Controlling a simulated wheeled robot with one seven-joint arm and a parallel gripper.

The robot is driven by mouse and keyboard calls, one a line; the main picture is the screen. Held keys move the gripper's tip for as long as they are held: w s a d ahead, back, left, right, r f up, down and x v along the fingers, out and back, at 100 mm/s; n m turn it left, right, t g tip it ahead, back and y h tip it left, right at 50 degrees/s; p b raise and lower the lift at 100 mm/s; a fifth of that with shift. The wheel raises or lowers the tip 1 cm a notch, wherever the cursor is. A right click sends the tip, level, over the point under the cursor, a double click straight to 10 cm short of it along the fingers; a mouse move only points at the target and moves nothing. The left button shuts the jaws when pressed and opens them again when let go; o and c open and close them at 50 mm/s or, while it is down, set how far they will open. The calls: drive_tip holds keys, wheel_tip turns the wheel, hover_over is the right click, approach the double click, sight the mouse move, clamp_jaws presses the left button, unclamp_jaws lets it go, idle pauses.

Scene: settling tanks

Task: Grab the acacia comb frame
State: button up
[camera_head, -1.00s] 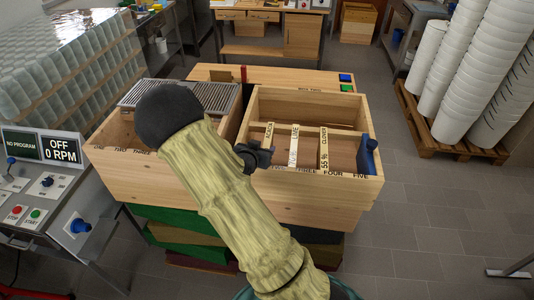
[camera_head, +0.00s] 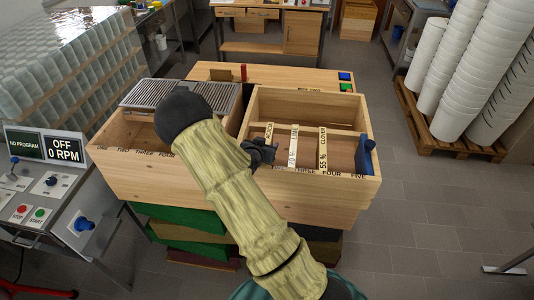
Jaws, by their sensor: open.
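The acacia comb frame (camera_head: 269,132) sits in the right wooden box (camera_head: 310,200), its top bar labelled ACACIA. It is the leftmost of three labelled bars there. Beside it are a white-labelled frame (camera_head: 293,146), its text hard to read, and the CLOVER 55 % frame (camera_head: 323,150). My gripper (camera_head: 262,152) is a dark shape at the end of my arm, over the left part of this box, close to the near end of the acacia bar. It is open, with nothing seen held. Whether it touches the bar cannot be told; it and my arm hide part of the box's left side.
The left box (camera_head: 130,180) carries a metal grille (camera_head: 165,93). A blue tool (camera_head: 365,155) is at the right box's right wall. A control panel (camera_head: 45,205) stands at left. White bucket stacks (camera_head: 455,75) are at right, with clear floor (camera_head: 420,200) before them.

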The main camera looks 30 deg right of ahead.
idle(0.3)
clamp_jaws()
idle(1.3)
